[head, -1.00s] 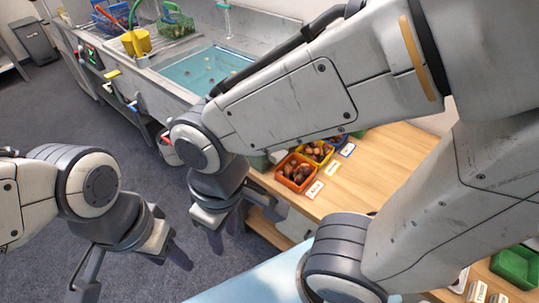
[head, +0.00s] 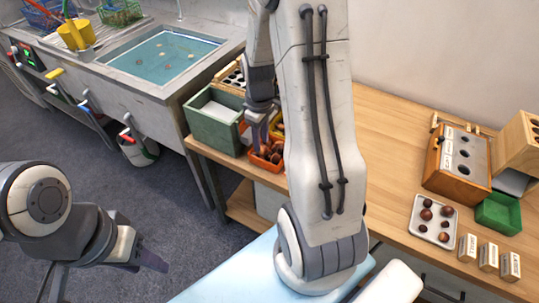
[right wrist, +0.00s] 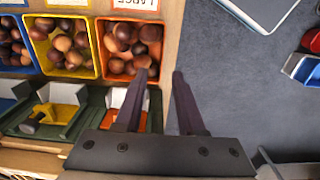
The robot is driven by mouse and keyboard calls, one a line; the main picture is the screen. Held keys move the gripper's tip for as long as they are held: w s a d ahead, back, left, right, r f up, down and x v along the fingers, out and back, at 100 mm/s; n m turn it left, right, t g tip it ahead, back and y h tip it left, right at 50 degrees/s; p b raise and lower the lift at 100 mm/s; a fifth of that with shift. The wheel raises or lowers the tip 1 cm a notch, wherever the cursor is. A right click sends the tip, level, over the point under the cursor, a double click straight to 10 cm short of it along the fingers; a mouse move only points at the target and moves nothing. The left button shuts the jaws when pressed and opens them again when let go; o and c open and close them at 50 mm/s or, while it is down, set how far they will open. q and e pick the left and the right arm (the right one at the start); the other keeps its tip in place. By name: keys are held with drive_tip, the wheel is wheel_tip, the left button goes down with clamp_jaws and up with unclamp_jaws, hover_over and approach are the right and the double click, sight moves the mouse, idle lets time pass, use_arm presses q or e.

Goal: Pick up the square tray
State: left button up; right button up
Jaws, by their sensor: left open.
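The square tray (head: 433,220) is a small light metal tray holding several chestnuts. It lies on the wooden counter at the right of the head view, apart from both grippers. My right gripper (head: 262,122) is over the counter's left end, by the orange bin (head: 266,158) of chestnuts. In the right wrist view its fingers (right wrist: 160,78) are apart with nothing held between them. One finger is over the orange bin (right wrist: 131,48) and the other over the floor side. My left gripper (head: 120,262) is open and empty above the floor at the lower left.
A green box (head: 214,120) stands by the bins. Beside the tray are a green bin (head: 499,213), a wooden box with round holes (head: 461,155) and label blocks (head: 489,257). A sink (head: 165,55) is at the back left. The counter's middle is clear.

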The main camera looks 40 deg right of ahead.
sight(262, 161)
drive_tip(key=f, duration=0.9)
drive_tip(key=shift+s+a+f, duration=0.15)
drive_tip(key=shift+s, duration=0.05)
drive_tip(key=shift+c, duration=0.3)
clamp_jaws()
idle(0.9)
